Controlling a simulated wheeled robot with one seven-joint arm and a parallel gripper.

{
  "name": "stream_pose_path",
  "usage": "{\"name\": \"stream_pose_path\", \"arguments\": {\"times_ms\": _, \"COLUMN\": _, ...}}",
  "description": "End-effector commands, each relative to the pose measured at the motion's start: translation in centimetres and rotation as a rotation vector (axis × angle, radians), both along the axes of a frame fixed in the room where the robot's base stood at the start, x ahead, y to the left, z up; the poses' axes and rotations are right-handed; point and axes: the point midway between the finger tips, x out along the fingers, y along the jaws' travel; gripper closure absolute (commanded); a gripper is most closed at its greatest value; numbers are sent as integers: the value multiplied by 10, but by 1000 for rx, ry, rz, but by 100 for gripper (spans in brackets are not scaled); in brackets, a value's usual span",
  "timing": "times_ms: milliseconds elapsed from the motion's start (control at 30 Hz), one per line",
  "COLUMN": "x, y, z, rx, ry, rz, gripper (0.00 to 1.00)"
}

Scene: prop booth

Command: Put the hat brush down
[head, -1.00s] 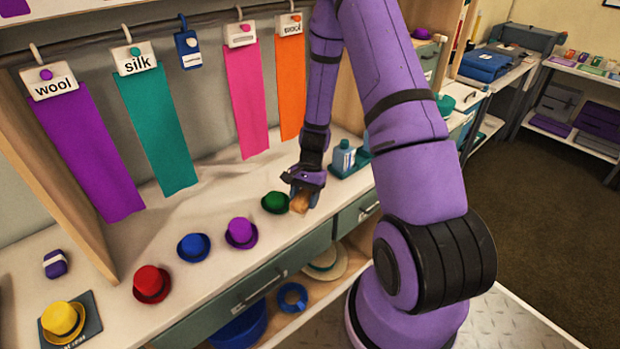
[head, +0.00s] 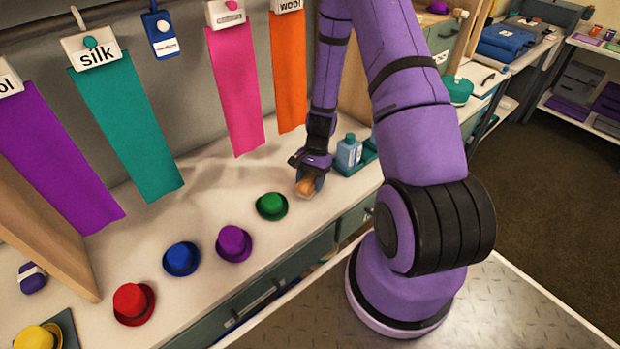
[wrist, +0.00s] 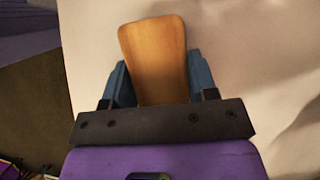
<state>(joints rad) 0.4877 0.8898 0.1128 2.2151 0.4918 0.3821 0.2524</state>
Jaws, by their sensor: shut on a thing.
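The hat brush shows its wooden back (wrist: 155,58) between the two fingers in the wrist view. It also shows as a small tan piece in the head view (head: 306,187). My gripper (head: 308,180) is shut on it, at the white counter (head: 215,200) between the green hat and the blue bottle. The fingers flank the brush in the wrist view (wrist: 158,90). The brush's underside is hidden, and I cannot tell whether it touches the counter.
A green hat (head: 271,206) stands just left of the gripper, with purple (head: 233,243), blue (head: 181,258), red (head: 133,304) and yellow (head: 38,338) hats further left. A blue bottle (head: 348,152) stands in a teal tray to the right. Bare counter lies behind the hats.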

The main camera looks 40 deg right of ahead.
Motion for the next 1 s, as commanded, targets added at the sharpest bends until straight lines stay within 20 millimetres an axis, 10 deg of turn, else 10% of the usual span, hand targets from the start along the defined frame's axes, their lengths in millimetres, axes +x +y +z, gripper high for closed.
{"name": "stream_pose_path", "arguments": {"times_ms": 367, "x": 0, "y": 0, "z": -5, "rx": 0, "ry": -2, "rz": 1, "gripper": 73}}
{"name": "stream_pose_path", "arguments": {"times_ms": 400, "x": 0, "y": 0, "z": -5, "rx": 0, "ry": -2, "rz": 1, "gripper": 45}}
{"name": "stream_pose_path", "arguments": {"times_ms": 500, "x": 0, "y": 0, "z": -5, "rx": 0, "ry": -2, "rz": 1, "gripper": 22}}
{"name": "stream_pose_path", "arguments": {"times_ms": 1000, "x": 3, "y": -6, "z": 12, "rx": -4, "ry": -4, "rz": -1, "gripper": 22}}
